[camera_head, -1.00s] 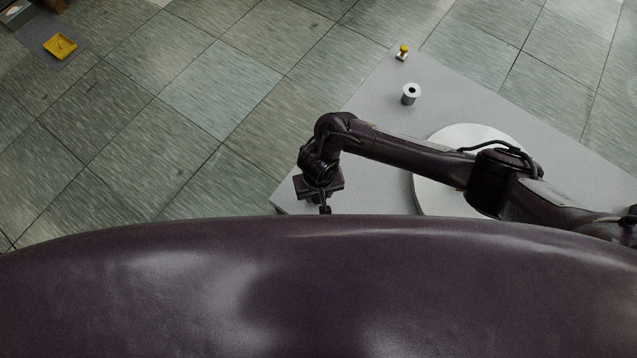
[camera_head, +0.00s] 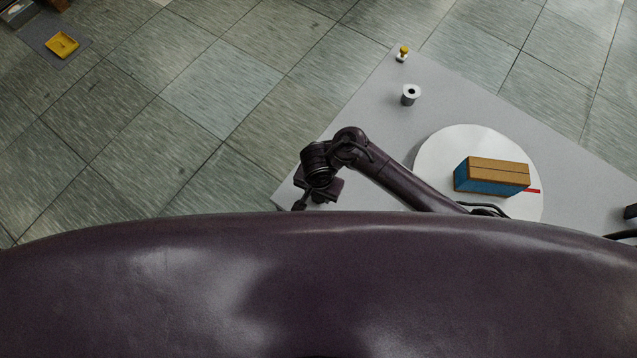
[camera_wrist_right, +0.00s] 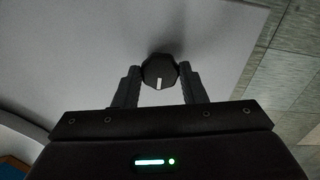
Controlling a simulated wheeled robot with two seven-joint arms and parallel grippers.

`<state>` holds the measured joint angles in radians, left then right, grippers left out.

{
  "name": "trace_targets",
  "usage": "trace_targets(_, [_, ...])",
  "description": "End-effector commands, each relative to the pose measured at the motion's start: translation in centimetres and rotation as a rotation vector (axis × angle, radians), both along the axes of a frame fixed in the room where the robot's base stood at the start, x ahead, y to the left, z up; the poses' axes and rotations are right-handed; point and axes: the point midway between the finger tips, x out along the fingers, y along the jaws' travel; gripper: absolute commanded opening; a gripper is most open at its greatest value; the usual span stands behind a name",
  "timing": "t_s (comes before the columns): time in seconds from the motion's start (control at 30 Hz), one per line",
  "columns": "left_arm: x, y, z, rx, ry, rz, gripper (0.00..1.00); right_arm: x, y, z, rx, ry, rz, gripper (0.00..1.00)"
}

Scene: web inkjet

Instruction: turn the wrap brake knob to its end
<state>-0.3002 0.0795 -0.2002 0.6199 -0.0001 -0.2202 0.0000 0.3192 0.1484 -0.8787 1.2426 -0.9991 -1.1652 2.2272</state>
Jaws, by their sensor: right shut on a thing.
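The wrap brake knob (camera_wrist_right: 159,71) is dark and faceted, with a white mark on its face, in the right wrist view. The mark points roughly toward my gripper's palm, tilted slightly. My right gripper (camera_wrist_right: 160,86) has one finger on each side of the knob and is shut on it. In the head view my right gripper (camera_head: 310,200) is at the near left corner of the grey table (camera_head: 380,125), partly hidden by my body. The knob is hidden in the head view. My left gripper is not in view.
A white round turntable (camera_head: 435,155) on the table bears a blue and brown box (camera_head: 492,174). A yellow tray (camera_head: 62,45) lies at the far left.

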Motion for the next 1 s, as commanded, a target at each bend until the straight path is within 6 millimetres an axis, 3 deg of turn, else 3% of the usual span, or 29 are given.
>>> trace_targets(0.5, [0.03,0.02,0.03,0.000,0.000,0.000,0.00,0.28,-0.13,0.13,-0.003,-0.005,-0.023,0.15])
trace_targets(0.53, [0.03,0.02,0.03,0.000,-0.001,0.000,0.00,0.29,-0.12,0.14,-0.003,-0.005,-0.023,0.41])
trace_targets(0.67, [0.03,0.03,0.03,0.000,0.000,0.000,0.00,0.21,-0.09,0.11,-0.002,-0.004,-0.021,0.58])
trace_targets(1.0, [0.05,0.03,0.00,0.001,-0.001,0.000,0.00,0.05,0.08,0.26,0.002,-0.001,-0.018,0.59])
